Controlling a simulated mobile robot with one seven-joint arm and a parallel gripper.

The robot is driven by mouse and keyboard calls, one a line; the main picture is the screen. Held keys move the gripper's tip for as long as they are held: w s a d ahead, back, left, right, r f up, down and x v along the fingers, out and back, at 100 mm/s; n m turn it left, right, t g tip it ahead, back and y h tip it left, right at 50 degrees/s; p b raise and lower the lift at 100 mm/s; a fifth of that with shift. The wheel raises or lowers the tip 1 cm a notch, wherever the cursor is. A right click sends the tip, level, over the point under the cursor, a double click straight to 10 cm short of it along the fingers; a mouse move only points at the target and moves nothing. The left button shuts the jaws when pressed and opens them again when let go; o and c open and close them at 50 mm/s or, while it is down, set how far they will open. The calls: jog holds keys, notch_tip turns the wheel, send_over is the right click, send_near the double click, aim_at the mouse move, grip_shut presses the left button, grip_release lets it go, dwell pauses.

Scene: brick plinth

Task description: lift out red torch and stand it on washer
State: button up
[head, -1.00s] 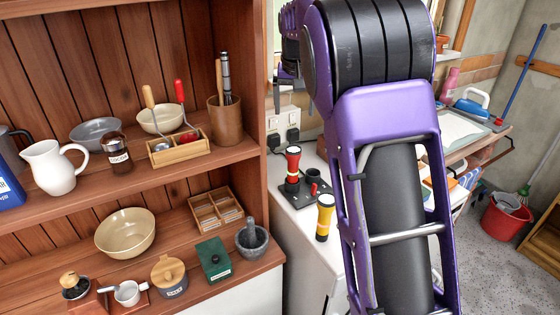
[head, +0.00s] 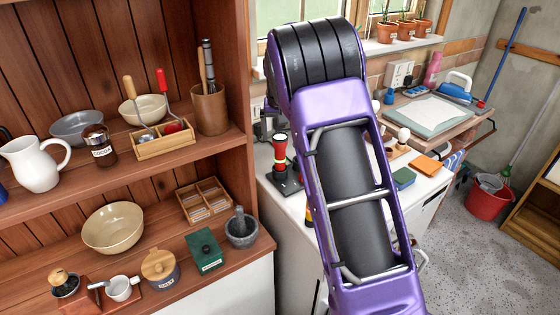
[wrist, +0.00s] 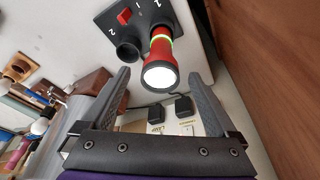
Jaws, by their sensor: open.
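The red torch (head: 280,149) stands upright in a black holder (head: 287,187) on a white top (head: 292,205), left of my arm in the head view. In the wrist view the torch (wrist: 161,62) points its bright round lens at the camera. A green band glows around its neck. The holder (wrist: 113,24) also has an empty round socket and a red switch, with numerals 1 and 2. My gripper (wrist: 160,76) is open, its fingers apart on either side of the torch head in the picture, not visibly touching it. I cannot single out the washer with certainty.
A yellow torch (head: 308,214) is mostly hidden behind my arm. Wooden shelves with bowls, jars and a jug (head: 36,163) stand at left. A green box (head: 403,178) and an orange item (head: 425,165) lie right of my arm. A brown panel (wrist: 265,60) borders the wrist view's right side.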

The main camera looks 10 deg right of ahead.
aim_at(280, 156)
jog(key=x, duration=0.5)
grip_shut()
dwell(0.3)
jog(key=shift+r, duration=0.1)
